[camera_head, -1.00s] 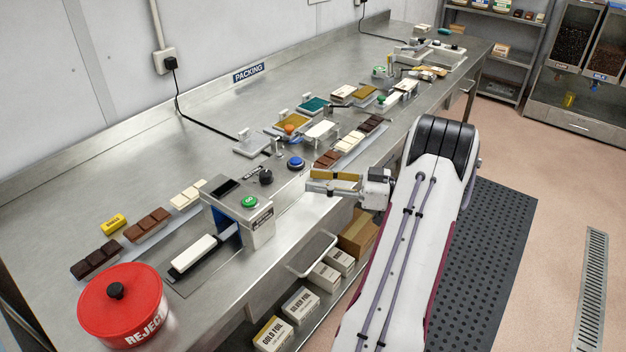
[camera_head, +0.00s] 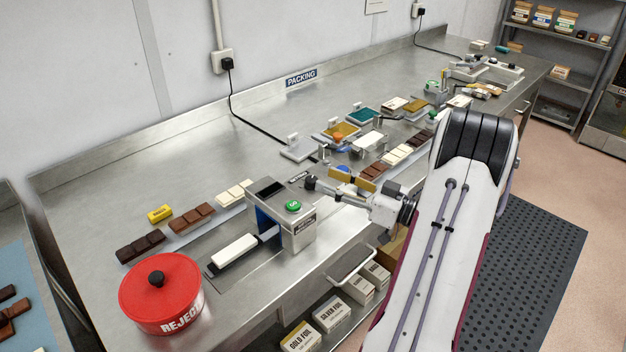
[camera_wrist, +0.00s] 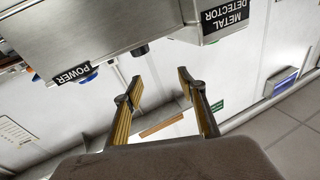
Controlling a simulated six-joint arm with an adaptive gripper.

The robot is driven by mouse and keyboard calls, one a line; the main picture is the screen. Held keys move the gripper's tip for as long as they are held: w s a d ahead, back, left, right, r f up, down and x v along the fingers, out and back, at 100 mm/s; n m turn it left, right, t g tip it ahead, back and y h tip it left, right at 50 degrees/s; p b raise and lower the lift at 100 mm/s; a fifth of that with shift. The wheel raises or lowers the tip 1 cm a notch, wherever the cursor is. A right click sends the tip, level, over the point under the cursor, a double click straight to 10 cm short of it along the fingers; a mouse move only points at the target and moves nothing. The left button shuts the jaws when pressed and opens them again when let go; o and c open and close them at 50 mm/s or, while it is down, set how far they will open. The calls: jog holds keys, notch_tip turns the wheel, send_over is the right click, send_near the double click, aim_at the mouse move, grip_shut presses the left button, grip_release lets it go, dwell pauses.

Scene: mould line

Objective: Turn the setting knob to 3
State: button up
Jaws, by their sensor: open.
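The setting knob (camera_head: 310,183) is a small black knob by the metal detector's right side, just left of my fingertips in the head view. In the wrist view a black knob end (camera_wrist: 140,50) pokes out beneath a steel housing, just beyond the fingertips and left of the middle between them. Its pointer and scale numbers cannot be read. My gripper (camera_head: 325,183) is open, with gold-coloured finger pads apart and nothing between them. The wrist view shows both fingers of my gripper (camera_wrist: 160,76) with a clear gap.
The metal detector (camera_head: 300,230) with a green button stands left of my gripper. A blue button (camera_head: 343,170) is partly hidden behind my fingers; POWER shows on the housing (camera_wrist: 72,74). Chocolate bars (camera_head: 398,155) lie behind. A red reject tub (camera_head: 160,295) stands at the front left.

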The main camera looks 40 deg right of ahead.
aim_at(312, 179)
jog(key=f+m+h, duration=0.1)
jog(key=h, duration=0.1)
jog(key=f+m+h, duration=0.1)
jog(key=h, duration=0.1)
jog(key=f+m+h, duration=0.1)
jog(key=h, duration=0.1)
jog(key=shift+s+a+f+m+h, duration=0.2)
jog(key=shift+m+h, duration=0.1)
jog(key=shift+h, duration=0.1)
jog(key=shift+w+d, duration=0.15)
jog(key=shift+w, duration=1.8)
jog(key=shift+w+d, duration=0.15)
jog(key=shift+w, duration=1.8)
jog(key=c, duration=1.2)
